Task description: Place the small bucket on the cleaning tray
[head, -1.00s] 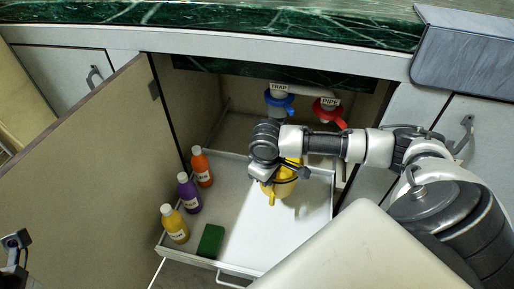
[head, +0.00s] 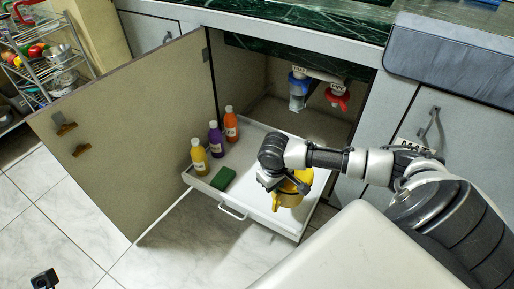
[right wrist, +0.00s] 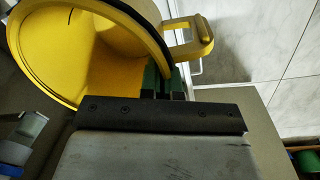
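The small yellow bucket (head: 290,194) is at my right gripper (head: 272,184), over the front right part of the white pull-out cleaning tray (head: 262,203). In the right wrist view the bucket (right wrist: 120,55) is tilted, and the green finger pads of my right gripper (right wrist: 165,82) are closed on its wall at the rim. A yellow handle or spout sticks out to the right there. I cannot tell whether the bucket's base touches the tray. Only a small dark part of my left arm shows at the bottom left; its fingers are not seen.
Yellow (head: 199,157), purple (head: 216,140) and orange (head: 231,124) bottles stand at the tray's left, with a green sponge (head: 223,178) near its front. The open cabinet door (head: 130,130) is on the left. The tray's middle is clear.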

